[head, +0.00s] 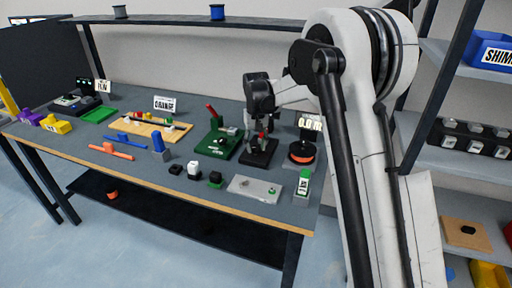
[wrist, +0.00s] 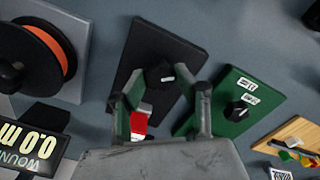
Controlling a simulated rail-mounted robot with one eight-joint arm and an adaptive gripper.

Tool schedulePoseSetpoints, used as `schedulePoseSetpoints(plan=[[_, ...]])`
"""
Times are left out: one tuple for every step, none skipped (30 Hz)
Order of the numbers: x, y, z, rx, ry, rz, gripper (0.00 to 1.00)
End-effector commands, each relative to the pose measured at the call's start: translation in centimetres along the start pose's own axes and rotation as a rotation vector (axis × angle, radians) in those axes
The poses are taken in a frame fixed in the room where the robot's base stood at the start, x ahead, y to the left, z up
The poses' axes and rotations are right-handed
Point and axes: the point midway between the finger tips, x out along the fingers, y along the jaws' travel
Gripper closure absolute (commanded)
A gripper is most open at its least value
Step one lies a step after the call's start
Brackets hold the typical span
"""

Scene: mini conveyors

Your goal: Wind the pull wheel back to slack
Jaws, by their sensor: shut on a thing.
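A dark knob with a small white label (wrist: 160,74), which I take as the pull wheel, stands on a black plate (wrist: 125,72) in the wrist view. My gripper (wrist: 170,88) has its fingers on either side of the knob and is shut on it. A red and white piece (wrist: 139,122) shows beside the left finger. In the head view my gripper (head: 262,128) is low over the black plate (head: 257,158), and it hides most of the knob. The orange spool (head: 300,152) is just right of it. The display (wrist: 35,148) by the spool reads 0.0 m.
A green plate with a knob (wrist: 236,108) is close beside the black plate; its red lever (head: 211,110) shows in the head view. A wooden board with coloured pieces (head: 148,130) lies farther left. A grey plate (head: 250,188) and several small blocks lie near the front edge.

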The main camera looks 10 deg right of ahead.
Motion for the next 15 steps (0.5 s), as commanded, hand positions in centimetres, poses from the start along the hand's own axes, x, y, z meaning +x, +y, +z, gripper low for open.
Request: schedulePoseSetpoints(plan=[[0.05, 0.0, 0.0, -0.044, 0.0, 0.0, 0.96], [0.05, 0.0, 0.0, -0.072, 0.0, 0.0, 0.96], [0.05, 0.0, 0.0, -0.111, 0.0, 0.0, 0.96], [0.05, 0.0, 0.0, -0.139, 0.0, 0.0, 0.96], [0.05, 0.0, 0.01, -0.167, 0.0, 0.0, 0.96], [0.04, 0.0, 0.01, -0.206, 0.0, 0.0, 0.96], [0.04, 0.0, 0.01, -0.234, 0.0, 0.0, 0.96], [0.04, 0.0, 0.01, -0.262, 0.0, 0.0, 0.96], [0.04, 0.0, 0.01, -0.3, 0.0, 0.0, 0.96], [0.04, 0.0, 0.01, -0.329, 0.0, 0.0, 0.96], [0.03, 0.0, 0.01, -0.357, 0.0, 0.0, 0.96], [0.03, 0.0, 0.01, -0.395, 0.0, 0.0, 0.96], [0.03, 0.0, 0.01, -0.424, 0.0, 0.0, 0.96], [0.03, 0.0, 0.01, -0.452, 0.0, 0.0, 0.96], [0.02, 0.0, 0.01, -0.49, 0.0, 0.0, 0.96]])
